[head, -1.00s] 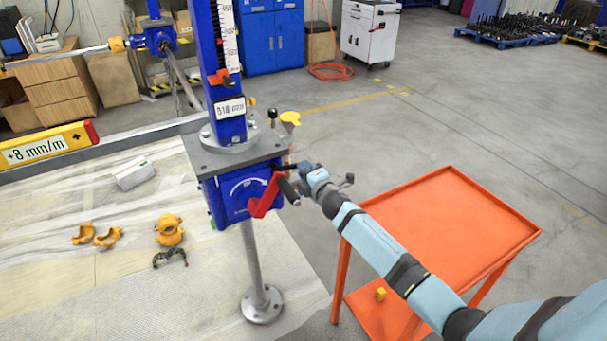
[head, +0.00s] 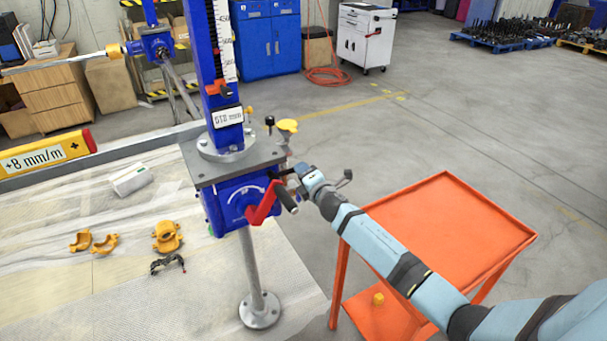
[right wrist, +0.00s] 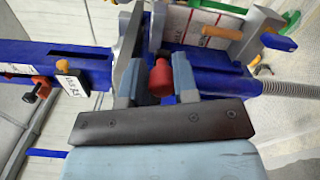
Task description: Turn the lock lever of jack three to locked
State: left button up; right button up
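The near jack has a blue column (head: 212,55), a grey top plate (head: 240,165) and a blue gear housing (head: 228,203) on a round-footed post; I see no number naming it jack three. A red crank (head: 262,207) with a black handle sits on the housing front. My right gripper (head: 294,176) is at the housing's right side, beside the crank, its tips partly hidden. In the right wrist view a red part (right wrist: 161,78) shows between the fingers of my right gripper (right wrist: 158,85); their grip on it is unclear. I cannot make out the lock lever for certain. My left gripper is out of view.
An orange cart (head: 440,225) stands right of the jack. A yellow level (head: 45,155) reads +8 mm/m on the beam at left. Yellow clamps (head: 167,236) lie on the floor sheet. Another blue jack (head: 155,45) stands behind. Floor beyond the cart is clear.

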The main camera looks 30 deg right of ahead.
jog(key=o, duration=0.3)
jog(key=shift+r, duration=0.25)
jog(key=shift+w+f, duration=0.1)
jog(key=shift+f, duration=0.2)
jog(key=s, duration=1.3)
jog(key=shift+s+b, duration=0.3)
jog(key=shift+s, duration=0.1)
jog(key=s+a+f+m+g+y+p, duration=0.1)
jog(key=s+a+f+m+g+p, duration=0.1)
jog(key=s+a+m, duration=0.4)
jog(key=s+a+f+m+g+y+p, duration=0.1)
jog(key=s+a+m+p, duration=0.4)
jog(key=s, duration=0.7)
jog(key=s+a+f+m+g+y+p, duration=0.1)
jog(key=s+a+f+m+g+p, duration=0.2)
jog(key=s+a+m, duration=0.3)
jog(key=shift+s+a+f+m+g+p, duration=0.15)
jog(key=shift+s+f+m, duration=0.15)
jog(key=shift+s, duration=0.25)
jog(key=shift+s+a+f+m+g+p, duration=0.1)
jog(key=shift+s+f+m+g, duration=0.15)
jog(key=shift+s, duration=0.35)
jog(key=shift+s+a+f+m+g+p, duration=0.15)
jog(key=shift+s+m, duration=0.2)
jog(key=shift+s, duration=0.2)
